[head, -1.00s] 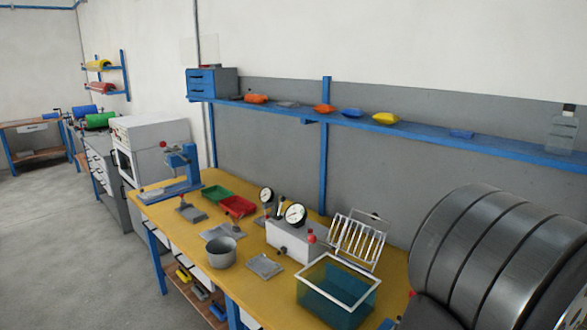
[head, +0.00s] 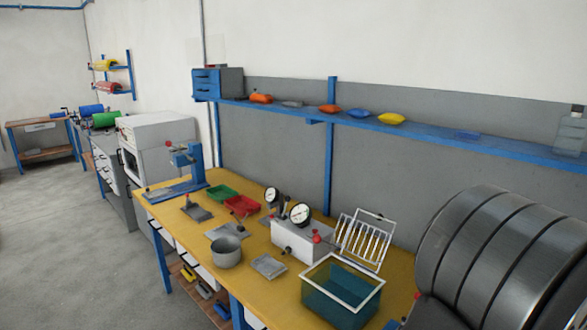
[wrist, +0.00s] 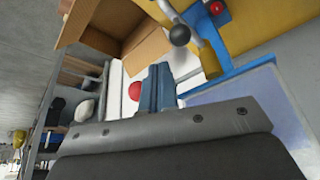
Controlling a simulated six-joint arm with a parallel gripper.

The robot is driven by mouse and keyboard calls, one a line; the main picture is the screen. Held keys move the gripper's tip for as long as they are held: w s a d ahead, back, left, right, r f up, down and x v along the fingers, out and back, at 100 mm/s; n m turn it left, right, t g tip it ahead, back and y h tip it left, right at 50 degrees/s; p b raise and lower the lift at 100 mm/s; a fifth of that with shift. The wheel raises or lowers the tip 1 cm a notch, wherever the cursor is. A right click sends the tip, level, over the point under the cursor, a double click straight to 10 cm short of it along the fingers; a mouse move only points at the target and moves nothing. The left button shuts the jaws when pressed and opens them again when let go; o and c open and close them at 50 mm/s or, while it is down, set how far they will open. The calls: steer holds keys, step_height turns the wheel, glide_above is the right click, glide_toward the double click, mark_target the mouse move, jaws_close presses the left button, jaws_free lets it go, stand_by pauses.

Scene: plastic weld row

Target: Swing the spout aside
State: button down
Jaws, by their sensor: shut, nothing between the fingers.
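My gripper (wrist: 158,88) shows in the wrist view as blue-grey fingers, shut and empty, above a grey bolted plate. A red round knob (wrist: 135,91) lies just left of the fingers. I cannot tell which part, if any, is the spout, or whether the fingers touch anything. In the head view my gripper does not show.
The yellow bench (head: 180,224) carries a blue stand (head: 188,165), a grey pot (head: 226,252), red (head: 241,206) and green (head: 222,193) trays, a gauge box (head: 296,242), a wire rack (head: 362,240) and a glass tank (head: 340,295). A blue shelf (head: 440,137) runs above. Cardboard boxes (wrist: 135,50) show in the wrist view.

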steer(key=shift+f, duration=0.1)
stand_by(0.3)
step_height(320, 180, down, 4)
steer(key=shift+r, duration=0.2)
stand_by(0.4)
steer(key=shift+w+a, duration=0.1)
steer(key=shift+w+a, duration=0.45)
steer(key=shift+w, duration=0.05)
stand_by(0.4)
